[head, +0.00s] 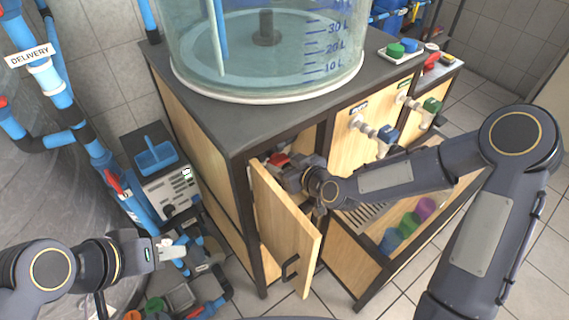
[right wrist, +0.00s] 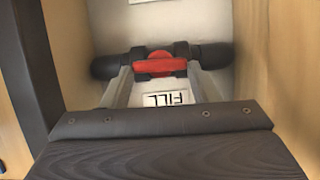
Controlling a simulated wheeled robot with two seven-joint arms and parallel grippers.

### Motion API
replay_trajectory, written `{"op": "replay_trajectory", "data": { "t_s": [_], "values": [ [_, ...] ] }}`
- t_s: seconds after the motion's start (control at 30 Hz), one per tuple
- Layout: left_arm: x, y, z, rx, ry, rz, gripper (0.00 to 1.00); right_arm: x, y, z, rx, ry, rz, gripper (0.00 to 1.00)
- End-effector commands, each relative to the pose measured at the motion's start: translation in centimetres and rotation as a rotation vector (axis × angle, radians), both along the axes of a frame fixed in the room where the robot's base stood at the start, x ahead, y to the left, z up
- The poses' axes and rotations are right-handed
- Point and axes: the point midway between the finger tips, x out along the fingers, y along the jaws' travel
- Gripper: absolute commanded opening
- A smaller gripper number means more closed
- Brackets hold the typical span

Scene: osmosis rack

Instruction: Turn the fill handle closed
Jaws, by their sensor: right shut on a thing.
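The red fill handle (right wrist: 160,67) sits on a dark pipe (right wrist: 104,66) inside the cabinet, above a FILL label (right wrist: 167,98). In the right wrist view it lies crosswise, in line with the pipe. My right gripper (right wrist: 161,70) is shut on the handle, with a grey finger at each side. In the head view the red handle (head: 278,160) shows just past my right gripper (head: 290,168), which reaches in behind the open cabinet door. My left gripper (head: 170,250) is at the lower left, well away from the handle; its finger gap is unclear.
The open wooden door (head: 285,225) stands close to my right wrist. A clear tank (head: 265,50) stands on the cabinet top. Blue and green valves (head: 387,134) stick out of the front. An open drawer (head: 345,262) holds coloured cups. Blue pipes (head: 75,120) run at left.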

Motion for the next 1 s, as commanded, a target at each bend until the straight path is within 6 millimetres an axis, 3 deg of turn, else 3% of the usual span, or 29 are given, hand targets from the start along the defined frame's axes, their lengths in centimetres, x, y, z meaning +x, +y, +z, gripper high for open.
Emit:
{"op": "replay_trajectory", "data": {
  "t_s": [0.5,1.0],
  "values": [
    [0.0,0.0,-5.3,0.000,0.000,0.000,0.36,0.5,-0.7,-0.7,0.315,0.227,-0.004,0.32],
    [0.0,0.0,-9.0,0.000,0.000,0.000,0.36,0.8,-1.1,-1.1,0.705,0.509,-0.004,0.32]
  ]
}}
